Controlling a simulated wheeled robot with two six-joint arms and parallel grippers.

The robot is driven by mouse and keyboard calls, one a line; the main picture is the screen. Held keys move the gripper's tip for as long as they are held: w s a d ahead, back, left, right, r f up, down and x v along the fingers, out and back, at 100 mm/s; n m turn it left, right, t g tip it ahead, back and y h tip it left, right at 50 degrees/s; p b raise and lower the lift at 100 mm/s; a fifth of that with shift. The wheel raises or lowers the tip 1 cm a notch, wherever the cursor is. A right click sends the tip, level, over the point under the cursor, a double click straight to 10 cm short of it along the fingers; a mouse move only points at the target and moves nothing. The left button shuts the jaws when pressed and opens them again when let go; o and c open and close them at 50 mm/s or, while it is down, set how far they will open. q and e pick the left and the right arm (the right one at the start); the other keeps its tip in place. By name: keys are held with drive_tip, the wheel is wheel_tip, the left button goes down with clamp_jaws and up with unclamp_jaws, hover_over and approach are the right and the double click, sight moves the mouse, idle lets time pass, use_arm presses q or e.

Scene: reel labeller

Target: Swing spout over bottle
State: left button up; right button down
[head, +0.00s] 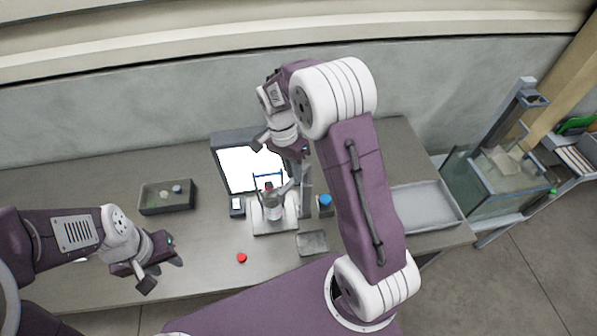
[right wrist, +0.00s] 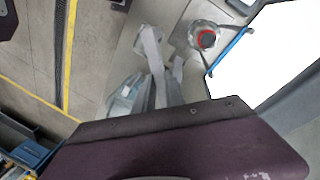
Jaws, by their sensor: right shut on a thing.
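The bottle (head: 274,213) stands upright on a pale base plate (head: 262,228) in front of a bright white panel. In the right wrist view a round top with a red ring (right wrist: 206,39) shows there. A grey post (head: 306,184) stands just right of the bottle, and the grey spout (head: 289,187) shows beside it. My right gripper (head: 279,148) is above and behind the bottle, shut on the spout; its grip is largely hidden by my arm. My left gripper (head: 160,274) is open and empty over the bench's front left.
The lit panel (head: 240,168) stands behind the bottle, with a blue bar (head: 268,176) in front. A pale tray (head: 424,206) and glass tank (head: 500,170) lie further right.

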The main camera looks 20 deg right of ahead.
drive_tip(key=shift+w+m+y+p, duration=0.25)
drive_tip(key=shift+w+m+p, duration=0.35)
drive_tip(key=shift+m, duration=0.8)
drive_tip(key=shift+w+m+y+p, duration=0.2)
drive_tip(key=shift+w+m+p, duration=0.25)
drive_tip(key=shift+w+m, duration=0.7)
drive_tip(key=shift+w+m+y+p, duration=0.25)
drive_tip(key=shift+w+m+p, duration=0.2)
drive_tip(key=shift+m, duration=1.2)
drive_tip(key=shift+a+r, duration=0.1)
drive_tip(key=c, duration=1.4)
unclamp_jaws()
wheel_tip(320, 180, up, 9)
drive_tip(key=w+b, duration=0.1)
drive_tip(key=b, duration=0.1)
drive_tip(key=shift+w+d, duration=0.3)
drive_tip(key=shift+w, duration=0.05)
